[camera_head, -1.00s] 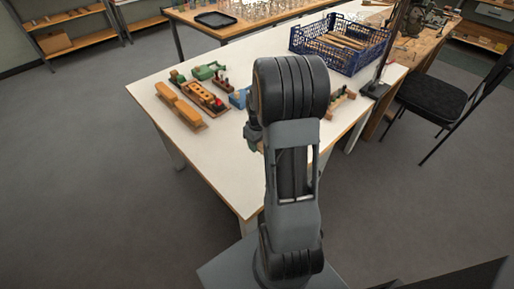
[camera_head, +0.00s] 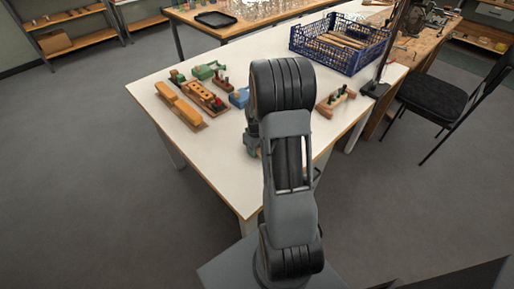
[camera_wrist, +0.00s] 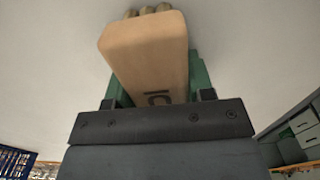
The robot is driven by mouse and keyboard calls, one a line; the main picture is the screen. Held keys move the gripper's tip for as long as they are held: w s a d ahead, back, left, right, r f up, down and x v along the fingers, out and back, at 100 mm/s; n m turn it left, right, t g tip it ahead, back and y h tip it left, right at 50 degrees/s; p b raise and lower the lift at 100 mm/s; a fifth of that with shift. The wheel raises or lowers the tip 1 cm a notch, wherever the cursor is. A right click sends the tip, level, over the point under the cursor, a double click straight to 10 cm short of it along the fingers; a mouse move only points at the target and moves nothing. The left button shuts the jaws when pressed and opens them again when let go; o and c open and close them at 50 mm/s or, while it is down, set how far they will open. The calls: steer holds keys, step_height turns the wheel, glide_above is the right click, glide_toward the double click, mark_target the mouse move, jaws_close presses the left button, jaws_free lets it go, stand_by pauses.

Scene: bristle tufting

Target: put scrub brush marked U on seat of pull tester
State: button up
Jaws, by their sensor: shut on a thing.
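My gripper (camera_wrist: 157,85) is shut on a pale wooden scrub brush (camera_wrist: 148,52) in the wrist view, with a green finger at each side. A dark mark, partly cut off, shows on the brush's near part; I cannot read it surely. Several round tan tufts (camera_wrist: 148,10) show at its far end. In the head view my arm hides the brush and most of the gripper. I cannot tell surely which thing is the pull tester; a green device (camera_head: 204,71) stands at the table's back left, and a blue thing (camera_head: 239,97) is partly behind my arm.
A blue crate (camera_head: 343,43) stands at the back right. The table's front left is clear.

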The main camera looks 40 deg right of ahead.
steer(key=o, duration=0.9)
